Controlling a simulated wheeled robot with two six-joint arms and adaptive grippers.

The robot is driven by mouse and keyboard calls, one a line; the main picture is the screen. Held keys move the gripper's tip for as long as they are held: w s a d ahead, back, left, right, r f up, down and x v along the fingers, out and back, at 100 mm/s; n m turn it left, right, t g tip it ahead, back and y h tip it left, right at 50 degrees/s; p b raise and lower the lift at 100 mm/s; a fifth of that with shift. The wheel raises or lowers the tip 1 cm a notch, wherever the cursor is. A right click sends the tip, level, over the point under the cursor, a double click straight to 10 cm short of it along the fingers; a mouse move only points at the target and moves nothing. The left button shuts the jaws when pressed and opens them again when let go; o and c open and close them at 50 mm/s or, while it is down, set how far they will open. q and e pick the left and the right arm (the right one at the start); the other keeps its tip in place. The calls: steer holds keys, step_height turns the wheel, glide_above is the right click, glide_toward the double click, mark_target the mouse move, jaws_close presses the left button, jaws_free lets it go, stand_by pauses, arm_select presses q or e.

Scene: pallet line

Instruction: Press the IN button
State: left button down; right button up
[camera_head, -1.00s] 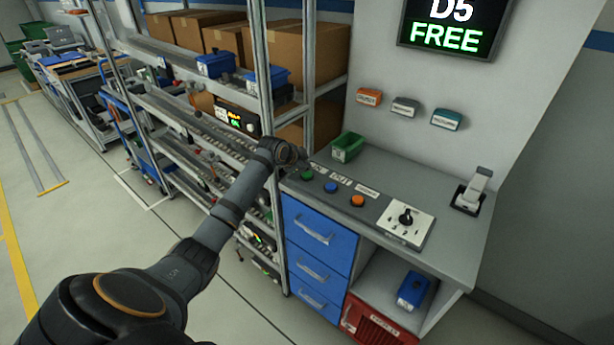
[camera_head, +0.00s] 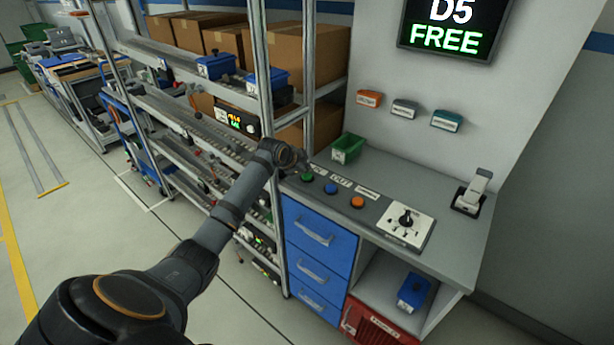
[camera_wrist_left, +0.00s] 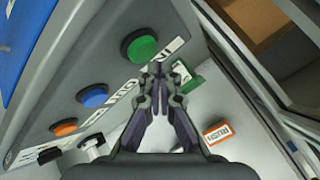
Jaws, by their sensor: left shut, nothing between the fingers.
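The green button (camera_head: 307,174) is the leftmost of three round buttons on the grey console top (camera_head: 440,222). My left gripper (camera_head: 300,163) is just behind the green button in the head view. In the left wrist view, its shut, empty fingers (camera_wrist_left: 159,72) point down beside the green button (camera_wrist_left: 140,46), apart from it in the picture. I cannot tell their height above the console. My right gripper is out of view.
An orange button (camera_head: 358,202) and a rotary switch (camera_head: 405,220) sit further right on the console. A green bin (camera_head: 347,147) stands at its back edge. A metal rack (camera_head: 264,60) with boxes stands close on the left. A screen (camera_head: 450,28) reads D5 FREE.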

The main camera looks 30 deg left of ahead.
mark_target(306, 177)
arm_select(q)
steer(key=shift+f, duration=0.15)
steer(key=shift+f, duration=0.3)
steer(key=shift+f, duration=0.45)
stand_by(0.7)
steer(key=shift+r, duration=0.1)
steer(key=shift+r+p, duration=0.8)
steer(key=shift+p, duration=0.1)
step_height(306, 177, up, 5)
steer(key=p, duration=0.5)
steer(key=shift+r, duration=0.1)
